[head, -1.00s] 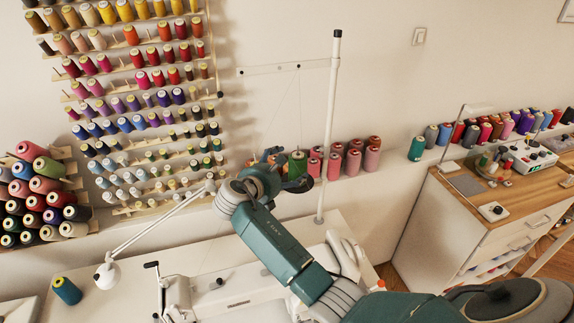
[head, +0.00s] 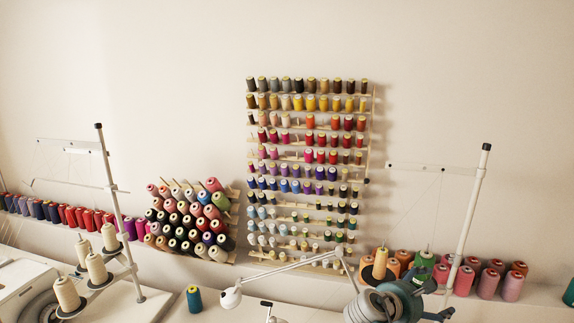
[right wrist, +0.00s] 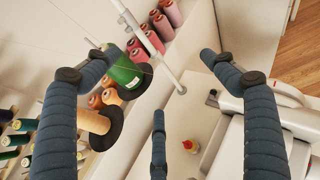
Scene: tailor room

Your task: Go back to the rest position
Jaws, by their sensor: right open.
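My right gripper (head: 438,313) shows only partly at the bottom right of the head view, beside the teal wrist and in front of the sewing table with the thread stand. In the right wrist view its dark blue padded fingers (right wrist: 159,62) are spread wide, with nothing between them. A green spool (right wrist: 124,72) and an orange cone (right wrist: 94,121) show near the left finger; I cannot tell how close they are. My left gripper is not in view.
A white thread stand pole (head: 466,215) rises near my right arm. Pink and red spools (head: 488,283) line the wall. A spool rack (head: 306,170) hangs on the wall. Another thread stand (head: 119,210) is at left.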

